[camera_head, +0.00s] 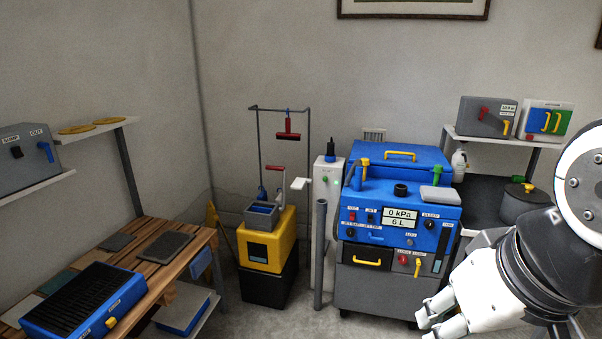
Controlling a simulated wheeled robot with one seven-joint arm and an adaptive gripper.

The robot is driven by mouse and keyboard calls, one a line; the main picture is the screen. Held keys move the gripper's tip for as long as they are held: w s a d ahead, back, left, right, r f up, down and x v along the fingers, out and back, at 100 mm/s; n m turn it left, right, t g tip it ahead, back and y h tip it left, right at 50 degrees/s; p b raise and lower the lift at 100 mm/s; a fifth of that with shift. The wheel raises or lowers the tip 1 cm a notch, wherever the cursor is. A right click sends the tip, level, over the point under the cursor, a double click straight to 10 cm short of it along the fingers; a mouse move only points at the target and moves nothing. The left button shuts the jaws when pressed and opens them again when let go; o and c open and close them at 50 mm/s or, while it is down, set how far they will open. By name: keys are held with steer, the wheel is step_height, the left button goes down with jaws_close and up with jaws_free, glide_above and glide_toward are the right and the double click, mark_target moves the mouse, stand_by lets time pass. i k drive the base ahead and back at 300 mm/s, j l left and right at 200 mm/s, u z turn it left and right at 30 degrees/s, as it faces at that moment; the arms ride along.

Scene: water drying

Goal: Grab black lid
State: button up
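A small black round cap (400,190) sits on top of the blue machine (425,211), left of a light grey slab. A dark round pot (524,206) at the right has a dark lid with a yellow knob (529,187) on top. I cannot tell which of these is the black lid. My gripper (430,324) is at the bottom right, in front of the machine's lower right side and apart from both. Its white fingers are partly cut off by the bottom edge, and nothing shows between them.
The blue and grey machine has yellow handles and a display. A yellow and black unit (266,243) stands left of it, beside a grey post (320,253). A wooden slatted bench (178,262) with a blue tray (84,300) is at the left. Shelf boxes (487,116) are upper right.

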mark_target(528, 193)
steer(key=i+l+z, duration=0.15)
steer(key=i+z, duration=0.7)
steer(key=i, duration=0.15)
steer(key=i+j+z, duration=0.25)
steer(key=i+z, duration=0.2)
steer(key=i+l+u, duration=0.1)
steer(key=i, duration=0.35)
steer(key=i+l+u, duration=0.1)
steer(key=i, duration=0.4)
steer(key=i+l+u, duration=0.1)
steer(key=i+l, duration=0.2)
steer(key=i, duration=0.15)
